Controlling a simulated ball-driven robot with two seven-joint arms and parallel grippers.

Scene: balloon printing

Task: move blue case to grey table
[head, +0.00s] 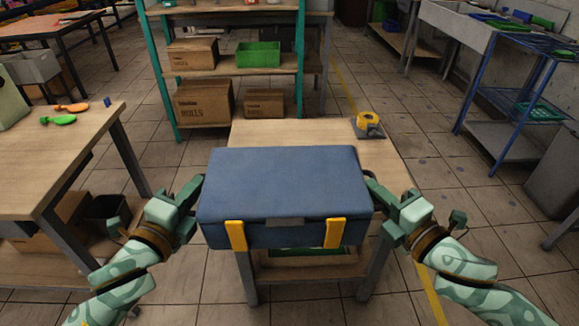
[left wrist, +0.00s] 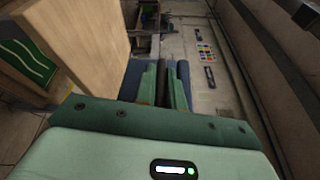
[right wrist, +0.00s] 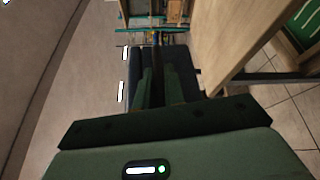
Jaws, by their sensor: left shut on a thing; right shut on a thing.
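The blue case (head: 283,184) is closed, with two yellow latches on its front, and sits level in front of me. My left gripper (head: 194,190) is shut on its left side and my right gripper (head: 374,190) is shut on its right side. The case also shows behind the fingers in the left wrist view (left wrist: 131,82) and in the right wrist view (right wrist: 178,68). It covers the near part of a small wood-topped table (head: 285,132); I cannot tell whether it touches the top. A pale grey table (head: 459,27) stands at the far right.
A yellow tape roll on a dispenser (head: 368,124) lies at the wood-topped table's back right corner. A wooden workbench (head: 50,155) with balloons stands left. A green-posted shelf (head: 237,78) with boxes is behind. A blue rack (head: 510,90) stands right, with open floor (head: 430,150) before it.

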